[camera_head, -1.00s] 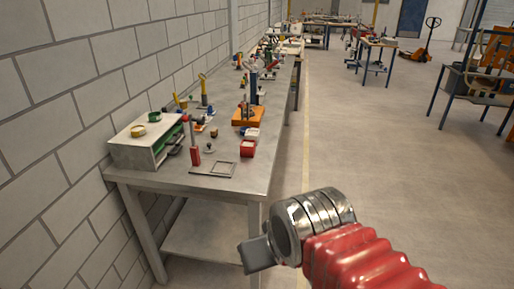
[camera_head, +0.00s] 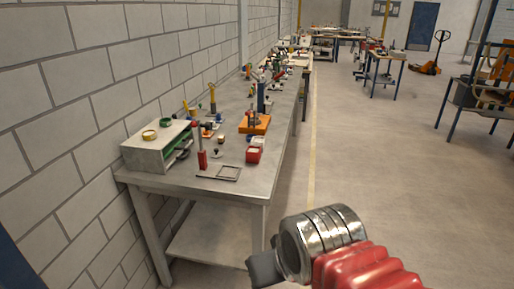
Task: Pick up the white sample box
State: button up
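A white box with an open front and green inside (camera_head: 157,147) stands on the near left corner of the grey workbench (camera_head: 222,152), against the block wall. A small red box with a pale top (camera_head: 254,154) sits near the bench's right edge, with a small whitish item (camera_head: 257,139) just behind it. I cannot tell for sure which of these is the white sample box. My gripper (camera_head: 264,268) is at the bottom, right of the bench's near leg and apart from all of them. Only a dark grey finger part shows, so its opening is hidden.
A red upright tool (camera_head: 202,160), a flat square frame (camera_head: 228,173) and an orange-based stand (camera_head: 255,125) are on the bench. The bench has a lower shelf (camera_head: 215,243). The floor to the right (camera_head: 385,165) is clear up to a far-right rack and a distant orange pallet truck (camera_head: 428,68).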

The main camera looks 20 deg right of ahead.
aim_at(258, 144)
jog(key=u, duration=3.85)
jog(key=k, duration=1.65)
jog(key=z, duration=0.05)
